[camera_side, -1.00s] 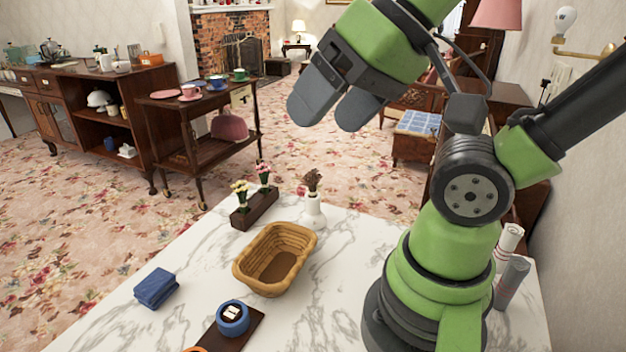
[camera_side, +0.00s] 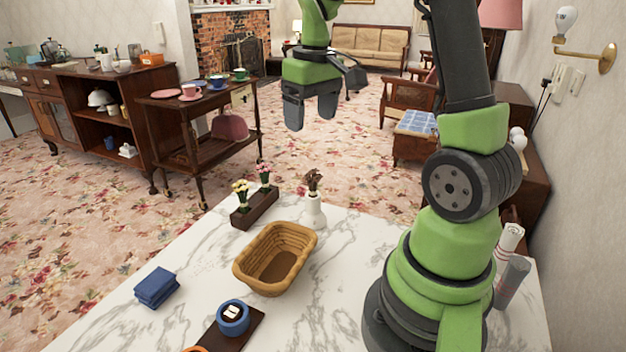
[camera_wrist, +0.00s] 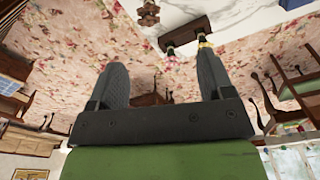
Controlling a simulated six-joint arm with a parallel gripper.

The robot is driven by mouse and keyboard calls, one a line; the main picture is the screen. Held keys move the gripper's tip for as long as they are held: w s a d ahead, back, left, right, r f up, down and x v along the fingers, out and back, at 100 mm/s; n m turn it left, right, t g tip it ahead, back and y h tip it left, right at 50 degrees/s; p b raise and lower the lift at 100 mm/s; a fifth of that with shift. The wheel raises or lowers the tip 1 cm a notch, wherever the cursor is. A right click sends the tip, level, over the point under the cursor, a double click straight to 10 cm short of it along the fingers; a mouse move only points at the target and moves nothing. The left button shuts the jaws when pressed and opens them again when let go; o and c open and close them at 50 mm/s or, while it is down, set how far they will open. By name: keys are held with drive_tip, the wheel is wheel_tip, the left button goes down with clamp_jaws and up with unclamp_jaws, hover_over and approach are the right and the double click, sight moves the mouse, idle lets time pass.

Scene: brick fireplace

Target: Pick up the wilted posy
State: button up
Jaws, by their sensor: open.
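The wilted posy (camera_side: 313,181), a brown drooping bunch, stands in a white vase (camera_side: 314,212) at the back edge of the marble table. In the wrist view a brown clump that looks like the posy (camera_wrist: 148,13) shows at the top, left of the dark flower holder. My gripper (camera_side: 310,124) is in the air above and behind the posy, well clear of it, with its fingers pointing down. In the wrist view the gripper (camera_wrist: 163,80) has its two grey fingers spread, with nothing between them.
A dark holder (camera_side: 254,208) with two fresh posies, one yellow-white and one pink, stands left of the vase. A wicker basket (camera_side: 240,268) sits in front. A folded blue cloth (camera_side: 157,287) and a blue round pot (camera_side: 233,318) on a dark board lie nearer. Marble at right-centre is clear.

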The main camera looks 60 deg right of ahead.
drive_tip(key=d+f, duration=0.2)
drive_tip(key=shift+d+f+g, duration=0.2)
drive_tip(key=shift+d+g, duration=0.1)
drive_tip(key=shift+g, duration=0.1)
hover_over(315, 167)
drive_tip(key=f, duration=0.4)
drive_tip(key=shift+s+d+f, duration=0.15)
drive_tip(key=shift+d+f, duration=0.1)
drive_tip(key=shift+d, duration=0.05)
drive_tip(key=f, duration=0.5)
drive_tip(key=shift+w+a+f, duration=0.2)
drive_tip(key=shift+a+f, duration=0.1)
drive_tip(key=shift+a, duration=0.05)
drive_tip(key=shift+c, duration=0.4)
drive_tip(key=c, duration=0.9)
